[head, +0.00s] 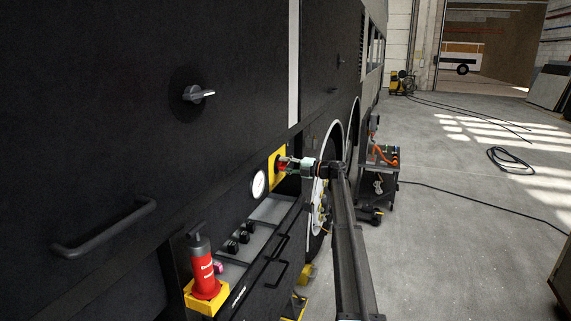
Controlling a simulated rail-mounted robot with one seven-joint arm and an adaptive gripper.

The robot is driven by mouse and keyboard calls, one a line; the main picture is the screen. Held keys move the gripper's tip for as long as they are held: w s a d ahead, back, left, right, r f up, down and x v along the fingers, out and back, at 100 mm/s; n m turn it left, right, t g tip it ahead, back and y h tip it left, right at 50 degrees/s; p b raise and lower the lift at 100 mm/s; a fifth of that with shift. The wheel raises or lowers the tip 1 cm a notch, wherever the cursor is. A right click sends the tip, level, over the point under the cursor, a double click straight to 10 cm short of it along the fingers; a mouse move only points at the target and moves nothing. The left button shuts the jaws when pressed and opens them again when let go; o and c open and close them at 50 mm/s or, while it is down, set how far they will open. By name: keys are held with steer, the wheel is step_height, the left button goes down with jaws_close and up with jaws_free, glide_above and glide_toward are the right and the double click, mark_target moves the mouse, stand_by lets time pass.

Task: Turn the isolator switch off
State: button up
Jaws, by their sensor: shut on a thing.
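The isolator switch (281,164) is red and sits on a yellow plate (276,154) on the dark side of the coach. My gripper (287,164) reaches in from the right and is shut on the red switch handle. The fingers cover part of the handle, so its exact angle is hard to tell. My arm extends from the bottom of the view up to the gripper.
A round white gauge (258,184) is left of the plate. Below are a grey shelf with black knobs (238,238) and a red cylinder (203,268) in a yellow holder. A grey handle (105,229) juts out at left. A wheeled cart (383,178) stands behind my arm. Floor at right is mostly clear, with cables (510,160).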

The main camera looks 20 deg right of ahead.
steer(key=shift+m, duration=0.5)
steer(key=o, duration=1.1)
steer(key=shift+w, duration=0.1)
steer(key=v, duration=1.2)
